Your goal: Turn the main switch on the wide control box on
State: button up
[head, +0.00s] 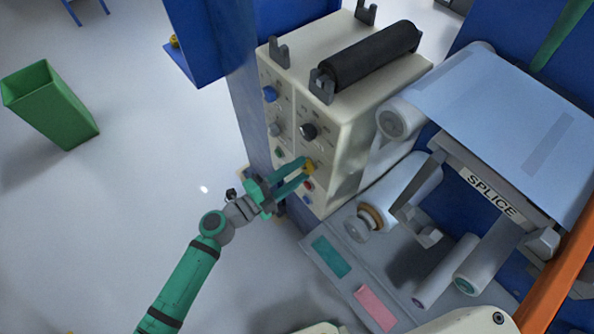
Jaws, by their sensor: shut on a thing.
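The wide control box (343,140) is a cream cabinet with knobs and buttons on its front panel, at the middle of the head view. My green gripper (303,166) reaches the lower part of this panel from the left. Its two fingers are closed around a small yellow switch (310,168), which they partly hide. I cannot tell which way the switch is turned. A red button (308,186) sits just below the fingertips, and a black knob (308,131) sits above them.
A blue knob (269,94), a grey knob (275,130) and a green button (279,152) are close by on the panel. A black roller (372,56) tops the box. The splice table (325,235) stands right; a green bin (48,104) stands left on open floor.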

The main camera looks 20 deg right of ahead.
jog(key=shift+a, duration=0.1)
jog(key=o, duration=1)
jog(key=shift+w, duration=0.1)
jog(key=shift+o, duration=0.2)
jog(key=v, duration=1)
jog(key=shift+a, duration=0.4)
